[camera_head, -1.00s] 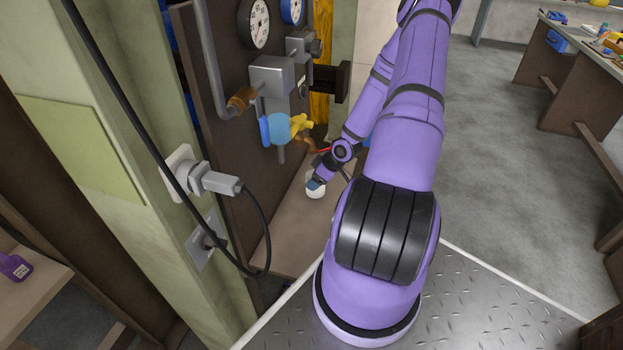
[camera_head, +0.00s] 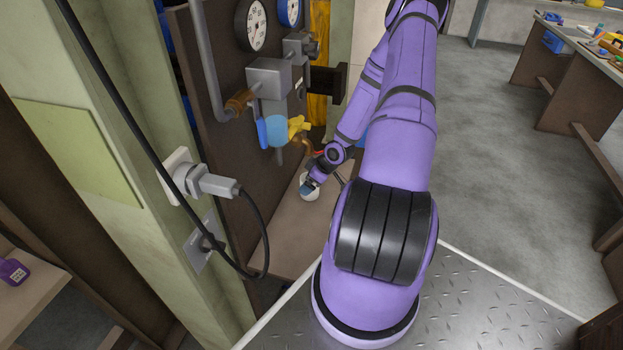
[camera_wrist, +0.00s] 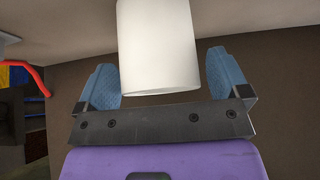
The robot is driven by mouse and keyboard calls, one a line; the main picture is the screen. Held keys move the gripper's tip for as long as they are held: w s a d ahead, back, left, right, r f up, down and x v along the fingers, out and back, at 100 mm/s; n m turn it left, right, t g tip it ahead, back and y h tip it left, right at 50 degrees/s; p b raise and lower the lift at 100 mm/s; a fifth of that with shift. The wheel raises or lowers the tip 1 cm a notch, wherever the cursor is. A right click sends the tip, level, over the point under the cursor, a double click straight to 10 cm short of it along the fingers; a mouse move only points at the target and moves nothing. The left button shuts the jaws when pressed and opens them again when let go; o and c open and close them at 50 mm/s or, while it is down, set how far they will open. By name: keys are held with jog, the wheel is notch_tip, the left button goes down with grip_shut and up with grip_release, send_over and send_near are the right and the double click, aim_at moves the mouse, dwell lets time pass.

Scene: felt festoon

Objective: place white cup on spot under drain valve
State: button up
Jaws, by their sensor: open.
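The white cup (camera_head: 310,192) is on the light board low beside the brown panel, partly covered by my gripper in the head view. In the wrist view the white cup (camera_wrist: 157,45) lies between the two blue fingers and is cut off by the top edge. My gripper (camera_wrist: 161,62) is open, with a gap showing on each side of the cup. In the head view my gripper (camera_head: 307,184) is at the cup. The drain valve (camera_head: 277,130), blue with a yellow part, is on the panel above and left of the cup. I cannot make out a marked spot below it.
The brown panel (camera_head: 225,130) with gauges (camera_head: 251,25) and grey pipes stands close left of my arm. A black cable and plug (camera_head: 205,183) are in front of it. The light board (camera_head: 290,238) has bare room nearer me. A workbench (camera_head: 575,50) is far right.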

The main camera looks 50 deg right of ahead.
jog(key=v, duration=1.2)
dwell(0.3)
jog(key=shift+a+r, duration=0.1)
